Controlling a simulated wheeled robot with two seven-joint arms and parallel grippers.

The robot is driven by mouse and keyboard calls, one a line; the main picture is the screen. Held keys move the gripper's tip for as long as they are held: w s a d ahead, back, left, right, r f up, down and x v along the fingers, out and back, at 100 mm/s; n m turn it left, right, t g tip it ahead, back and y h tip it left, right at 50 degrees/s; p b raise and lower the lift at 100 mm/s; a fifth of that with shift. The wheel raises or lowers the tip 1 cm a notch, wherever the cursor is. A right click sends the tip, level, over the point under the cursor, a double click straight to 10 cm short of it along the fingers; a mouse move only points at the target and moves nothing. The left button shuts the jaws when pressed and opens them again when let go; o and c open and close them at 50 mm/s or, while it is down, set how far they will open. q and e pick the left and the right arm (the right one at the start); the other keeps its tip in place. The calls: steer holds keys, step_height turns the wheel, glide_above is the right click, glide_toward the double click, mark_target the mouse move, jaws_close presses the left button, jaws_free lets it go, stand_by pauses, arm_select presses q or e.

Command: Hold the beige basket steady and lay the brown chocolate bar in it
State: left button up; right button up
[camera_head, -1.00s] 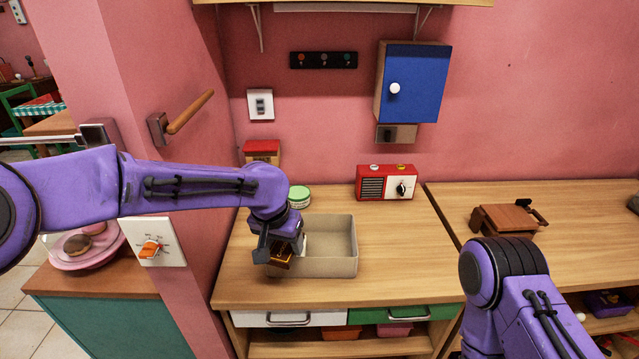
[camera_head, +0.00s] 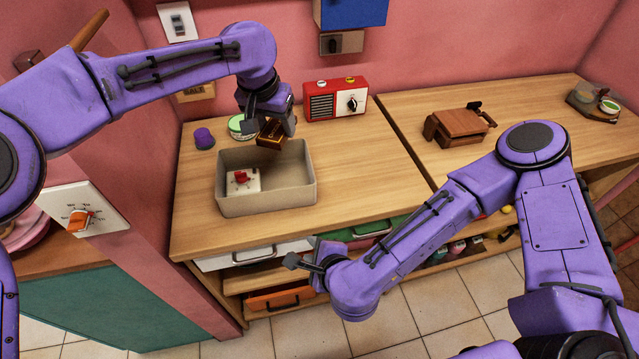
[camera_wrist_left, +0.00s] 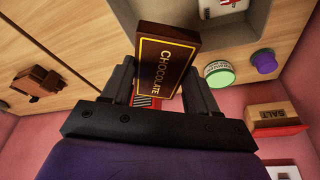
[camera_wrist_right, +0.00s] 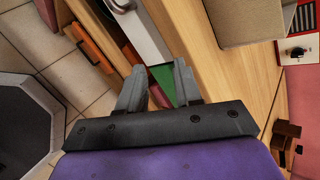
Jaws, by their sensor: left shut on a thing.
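The beige basket (camera_head: 290,198) stands on the wooden counter in the head view, and part of it shows in the right wrist view (camera_wrist_right: 245,22). A white block with a red top (camera_head: 243,181) sits inside at the left. My left gripper (camera_head: 266,128) is shut on the brown chocolate bar (camera_wrist_left: 167,56), whose gold-lettered face shows in the left wrist view. The bar (camera_head: 271,138) appears at the basket's far edge and raised above the counter. My right gripper (camera_head: 302,263) is open and empty, in front of the counter edge, below and apart from the basket.
A purple item (camera_head: 203,138) and a green-lidded tin (camera_head: 241,126) stand behind the basket. A red radio (camera_head: 337,100) is at the back. A brown wooden object (camera_head: 460,126) lies to the right. Drawers (camera_head: 255,256) lie under the front edge. The counter right of the basket is clear.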

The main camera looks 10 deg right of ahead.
mark_target(286, 182)
arm_select(q)
steer(key=shift+s+d+r, duration=0.15)
arm_select(e)
steer(key=w+d+r+m+t+h, duration=0.2)
steer(key=w+r+m+t, duration=0.35)
steer(key=r+m, duration=0.7)
steer(key=w+f+m, duration=0.1)
steer(key=w, duration=0.3)
steer(key=w+d+f+m+g, duration=0.1)
steer(key=w+f, duration=0.1)
steer(key=w, duration=0.2)
steer(key=w+f+m+g+h, duration=0.1)
steer(key=w, duration=0.3)
steer(key=shift+w+d+f, duration=0.15)
steer(key=shift+w+d, duration=0.15)
steer(key=shift+d, duration=0.1)
jaws_close()
arm_select(q)
steer(key=f+m, duration=0.1)
steer(key=f, duration=0.4)
steer(key=f+m, duration=0.1)
steer(key=f, duration=0.5)
steer(key=f+m, duration=0.1)
steer(key=f, duration=0.4)
steer(key=shift+a+f+g+h, duration=0.2)
steer(key=shift+g+h, duration=0.1)
steer(key=shift+h, duration=0.1)
